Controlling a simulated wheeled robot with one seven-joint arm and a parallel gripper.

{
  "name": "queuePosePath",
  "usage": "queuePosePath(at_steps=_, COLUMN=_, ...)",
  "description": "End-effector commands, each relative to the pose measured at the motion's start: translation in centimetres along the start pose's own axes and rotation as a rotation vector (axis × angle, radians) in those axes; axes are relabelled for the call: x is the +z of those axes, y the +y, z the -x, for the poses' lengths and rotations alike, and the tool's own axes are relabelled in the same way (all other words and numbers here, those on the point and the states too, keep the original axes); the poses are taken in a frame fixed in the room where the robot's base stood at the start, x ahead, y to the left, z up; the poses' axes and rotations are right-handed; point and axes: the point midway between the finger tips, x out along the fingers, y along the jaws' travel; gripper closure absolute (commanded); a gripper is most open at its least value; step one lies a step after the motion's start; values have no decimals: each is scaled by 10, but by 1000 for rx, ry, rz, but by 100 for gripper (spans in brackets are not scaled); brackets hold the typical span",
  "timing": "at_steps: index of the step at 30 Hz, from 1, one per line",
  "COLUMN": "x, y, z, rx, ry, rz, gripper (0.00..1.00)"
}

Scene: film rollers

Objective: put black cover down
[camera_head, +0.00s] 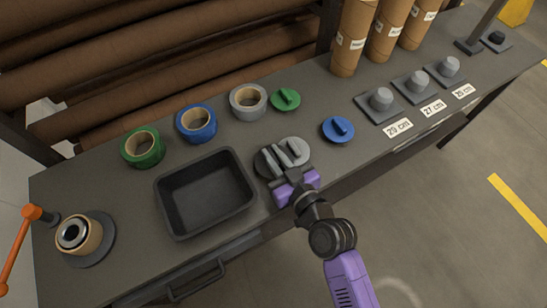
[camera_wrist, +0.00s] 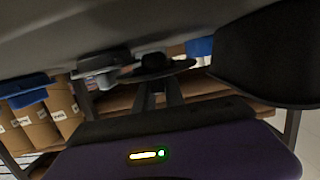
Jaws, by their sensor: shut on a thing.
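The black cover (camera_head: 265,165) is a dark disc with a raised grip, between the black tray and the grey cover (camera_head: 294,150) in the head view. My gripper (camera_head: 284,173) reaches in from the front and is shut on the black cover's grip. In the wrist view, which is upside down, my fingers (camera_wrist: 165,92) meet the black cover (camera_wrist: 157,69), which is at or very near the tabletop. I cannot tell whether it touches the table. The grey cover (camera_wrist: 100,62) shows beside it. My gripper hides part of the black cover in the head view.
The black tray (camera_head: 163,188) stands close to the left. Green (camera_head: 130,150), blue (camera_head: 190,128) and grey (camera_head: 240,105) tape rolls stand behind. A green cover (camera_head: 286,99) and a blue cover (camera_head: 338,130) lie further back and right. Grey knobs (camera_head: 381,99) on plates stand right.

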Motion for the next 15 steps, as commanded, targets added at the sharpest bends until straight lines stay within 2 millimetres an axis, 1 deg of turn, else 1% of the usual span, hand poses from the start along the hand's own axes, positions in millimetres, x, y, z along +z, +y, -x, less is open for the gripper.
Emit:
queuePosePath(at_steps=1, x=8, y=-1, z=-2, rx=-1, ry=-1, rz=-1, gripper=100)
queuePosePath(at_steps=3, x=12, y=0, z=-3, rx=0, ry=0, rz=-1, gripper=100)
queuePosePath(at_steps=10, x=15, y=0, z=-2, rx=1, ry=-5, rz=-1, gripper=100)
queuePosePath(at_steps=11, x=16, y=0, z=-2, rx=1, ry=-6, rz=-1, gripper=82)
queuePosePath(at_steps=12, x=16, y=1, z=-2, rx=1, ry=-6, rz=-1, gripper=74)
queuePosePath(at_steps=14, x=16, y=1, z=-2, rx=1, ry=-5, rz=-1, gripper=64)
queuePosePath(at_steps=15, x=15, y=1, z=-2, rx=1, ry=-4, rz=-1, gripper=64)
